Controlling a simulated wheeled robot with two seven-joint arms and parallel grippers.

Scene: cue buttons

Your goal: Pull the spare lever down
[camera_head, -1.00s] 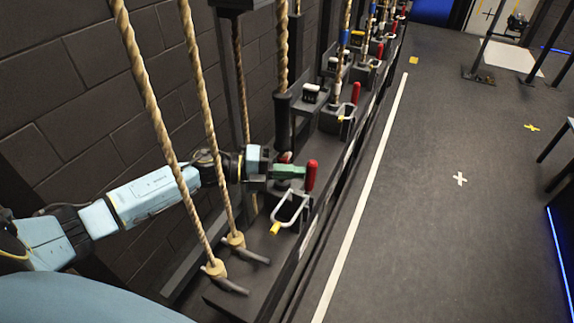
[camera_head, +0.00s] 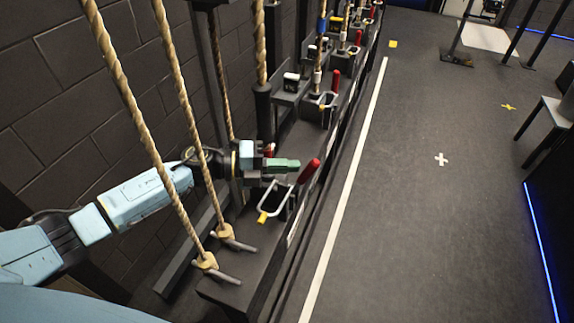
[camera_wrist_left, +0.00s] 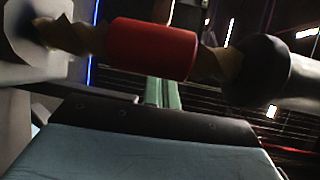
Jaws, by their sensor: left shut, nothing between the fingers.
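The nearest red-handled lever (camera_head: 309,171) stands on the black rail in the head view, leaning out toward the aisle. I cannot tell from any label whether it is the spare one. A pale metal loop (camera_head: 287,207) with a yellow tab (camera_head: 262,217) sits around its base. My left gripper (camera_head: 298,163) is shut and empty, its green fingers beside the handle on the wall side. I cannot tell whether they touch it. In the left wrist view the green fingers (camera_wrist_left: 162,93) show behind a rope with a red sleeve (camera_wrist_left: 152,48). My right gripper is not in view.
Two tan ropes (camera_head: 138,120) hang in front of my left forearm, tied to the rail's near end (camera_head: 235,285). More levers, such as one with a red handle (camera_head: 336,80), line the rail farther back. The grey floor (camera_head: 400,220) at right is open.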

